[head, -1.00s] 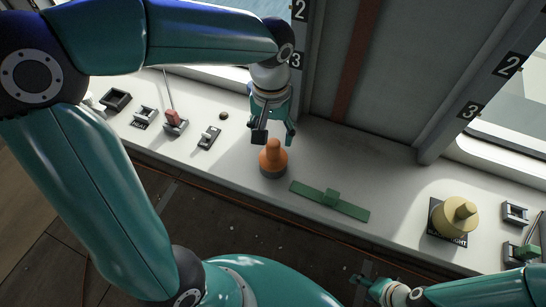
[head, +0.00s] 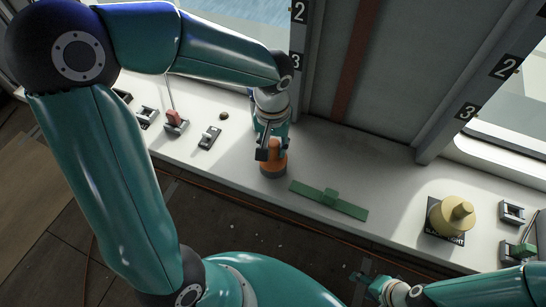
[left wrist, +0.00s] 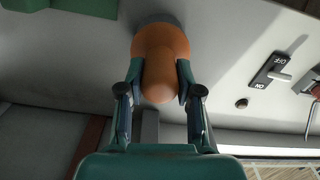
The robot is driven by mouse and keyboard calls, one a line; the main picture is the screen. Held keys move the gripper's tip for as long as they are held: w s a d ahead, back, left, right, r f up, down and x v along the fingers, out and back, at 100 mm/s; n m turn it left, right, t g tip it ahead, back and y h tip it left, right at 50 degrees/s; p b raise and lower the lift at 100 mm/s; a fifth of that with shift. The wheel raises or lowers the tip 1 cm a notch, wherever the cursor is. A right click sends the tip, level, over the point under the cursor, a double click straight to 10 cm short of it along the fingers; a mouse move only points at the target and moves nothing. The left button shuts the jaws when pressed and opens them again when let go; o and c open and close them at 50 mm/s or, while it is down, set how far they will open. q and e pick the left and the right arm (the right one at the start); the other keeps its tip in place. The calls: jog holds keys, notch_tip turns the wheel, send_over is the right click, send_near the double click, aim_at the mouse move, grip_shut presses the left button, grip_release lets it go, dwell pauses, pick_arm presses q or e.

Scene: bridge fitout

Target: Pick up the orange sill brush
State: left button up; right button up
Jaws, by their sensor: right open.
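The orange sill brush (head: 274,158) stands upright on the white sill, with a rounded orange handle and a dark grey base. My left gripper (head: 270,147) has come down over it from above, and its fingers lie on either side of the handle. In the left wrist view the orange handle (left wrist: 160,62) sits between the two fingers (left wrist: 159,88), which are close to its sides. I cannot tell whether they press on it. The base still appears to rest on the sill. My right gripper (head: 366,284) is open and empty at the bottom, in front of the sill.
A yellow knobbed disc (head: 451,215) sits on a dark plate further right. Switches (head: 209,138) and a red-handled lever (head: 174,121) stand to the left. A wall is behind.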

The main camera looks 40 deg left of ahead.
pick_arm(q)
grip_shut()
jog(key=shift+r, duration=0.15)
